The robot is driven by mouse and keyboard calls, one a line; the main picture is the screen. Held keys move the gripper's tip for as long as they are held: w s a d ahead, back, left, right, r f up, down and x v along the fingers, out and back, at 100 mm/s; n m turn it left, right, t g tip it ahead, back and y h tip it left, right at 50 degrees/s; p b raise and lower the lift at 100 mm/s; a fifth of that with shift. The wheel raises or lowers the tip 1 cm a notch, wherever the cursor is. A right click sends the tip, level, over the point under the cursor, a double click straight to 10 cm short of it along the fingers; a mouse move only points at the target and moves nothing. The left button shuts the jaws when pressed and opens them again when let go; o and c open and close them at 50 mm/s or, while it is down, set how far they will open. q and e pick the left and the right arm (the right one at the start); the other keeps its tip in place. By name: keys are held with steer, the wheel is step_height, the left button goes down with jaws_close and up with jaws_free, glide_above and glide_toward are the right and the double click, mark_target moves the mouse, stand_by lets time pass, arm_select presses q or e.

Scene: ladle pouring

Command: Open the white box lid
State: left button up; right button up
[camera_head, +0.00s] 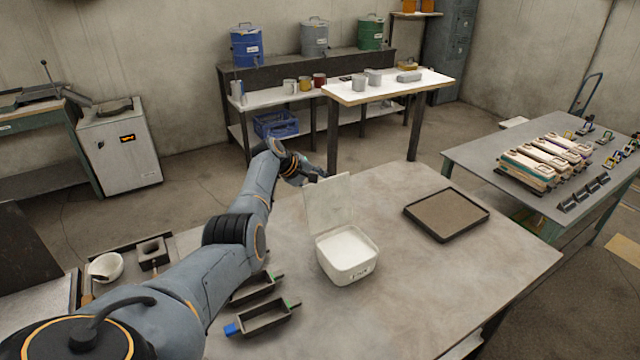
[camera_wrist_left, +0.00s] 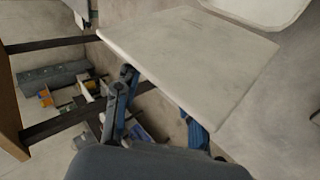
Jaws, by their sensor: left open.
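The white box (camera_head: 347,256) stands on the near table with its top open and pale content inside. Its lid (camera_head: 329,201) stands up nearly vertical at the box's back edge. The lid also fills the upper middle of the left wrist view (camera_wrist_left: 190,60), with part of the box (camera_wrist_left: 262,8) at the top right. My left gripper (camera_head: 318,173) is just behind and left of the lid's upper edge. In the left wrist view its open fingers (camera_wrist_left: 158,95) are at the lid's near edge, partly covered by it; contact cannot be told. My right gripper is out of view.
A dark shallow tray (camera_head: 447,214) lies right of the box on the grey table (camera_head: 400,300). Small dark moulds (camera_head: 265,318) lie left of the box, near my left arm. A white bowl (camera_head: 105,267) is farther left. The table's front right is clear.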

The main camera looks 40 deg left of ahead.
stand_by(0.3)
arm_select(q)
steer(key=shift+r, duration=0.15)
steer(key=v, duration=1.1)
steer(key=shift+s+a, duration=0.15)
steer(key=shift+s, duration=0.25)
steer(key=shift+r, duration=0.1)
